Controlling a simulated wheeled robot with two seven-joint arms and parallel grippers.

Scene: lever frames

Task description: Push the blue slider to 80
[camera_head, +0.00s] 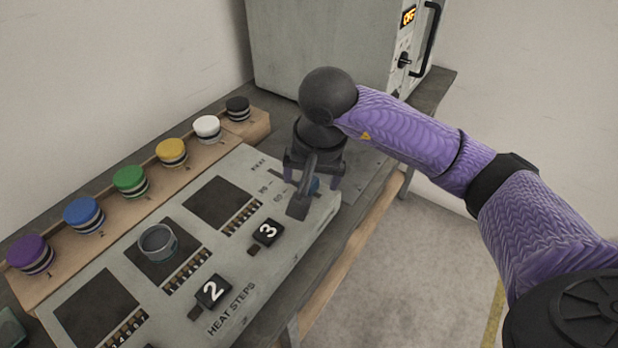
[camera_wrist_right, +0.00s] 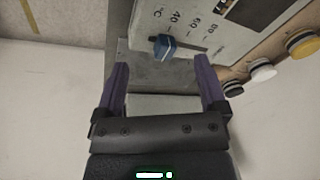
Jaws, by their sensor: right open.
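The blue slider (camera_wrist_right: 164,46) sits in a slot on the grey panel (camera_wrist_right: 140,22), near the 40 end of a scale marked 40, 60, 80. In the wrist view my right gripper (camera_wrist_right: 162,75) is open and empty. The slider appears between the lines of its two purple fingers, beyond their tips. I cannot tell whether anything touches it. My left gripper is not in view.
A large grey oven (camera_head: 320,45) stands behind; open floor lies to the right.

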